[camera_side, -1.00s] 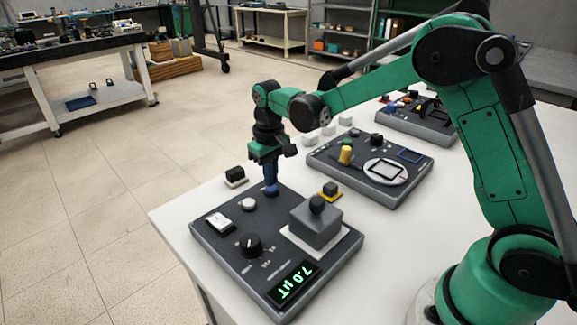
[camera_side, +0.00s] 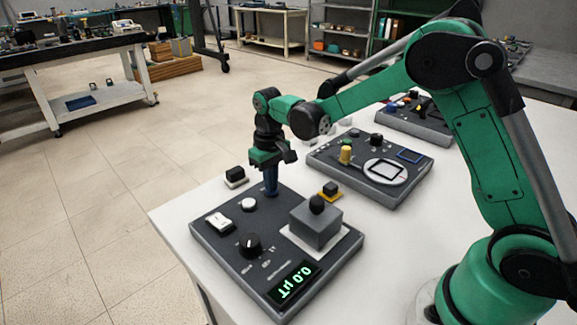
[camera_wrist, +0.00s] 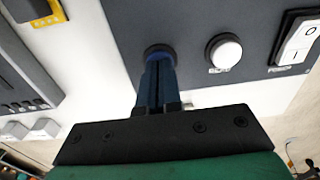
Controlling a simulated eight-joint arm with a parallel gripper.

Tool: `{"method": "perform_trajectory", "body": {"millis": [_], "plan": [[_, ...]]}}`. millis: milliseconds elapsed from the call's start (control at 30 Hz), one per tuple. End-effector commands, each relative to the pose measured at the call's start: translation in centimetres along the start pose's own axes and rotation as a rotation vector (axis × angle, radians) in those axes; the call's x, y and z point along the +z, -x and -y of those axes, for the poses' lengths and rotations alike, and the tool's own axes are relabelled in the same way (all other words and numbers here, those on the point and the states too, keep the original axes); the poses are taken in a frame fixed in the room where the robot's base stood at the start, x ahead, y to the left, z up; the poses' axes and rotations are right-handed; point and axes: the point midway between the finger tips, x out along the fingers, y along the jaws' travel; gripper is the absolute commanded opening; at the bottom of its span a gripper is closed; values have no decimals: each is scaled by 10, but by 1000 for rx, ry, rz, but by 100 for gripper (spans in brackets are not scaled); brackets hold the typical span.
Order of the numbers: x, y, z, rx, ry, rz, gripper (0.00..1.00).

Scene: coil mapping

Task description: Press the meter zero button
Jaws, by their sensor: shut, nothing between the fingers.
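The dark meter panel (camera_side: 207,245) lies on the white table, and its green display (camera_side: 295,284) reads 0.0 µT. My gripper (camera_side: 271,192) points straight down at the far corner of the panel, its slim dark blue fingers closed together with nothing between them. In the wrist view the fingertips (camera_wrist: 158,58) are over a round blue button (camera_wrist: 160,48), apparently touching it; they hide most of it. A round white button (camera_wrist: 225,50) sits beside it, also visible in the side view (camera_side: 249,204). Button labels are too small to read.
The panel also carries a white rocker switch (camera_side: 217,224), a black knob (camera_side: 249,245) and a grey block (camera_side: 317,226) with a black knob. A small black-and-white piece (camera_side: 236,178) and a yellow-based block (camera_side: 329,191) stand near. A second panel (camera_side: 370,165) lies behind.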

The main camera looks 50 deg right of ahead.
Motion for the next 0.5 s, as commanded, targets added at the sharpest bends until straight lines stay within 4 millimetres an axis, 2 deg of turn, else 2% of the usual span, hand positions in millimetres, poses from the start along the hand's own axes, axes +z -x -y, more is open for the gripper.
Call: {"method": "perform_trajectory", "body": {"millis": [133, 500], "plan": [[0, 9, 0, 0, 0, 0, 0], [0, 50, 0, 0, 0, 0, 0]]}}
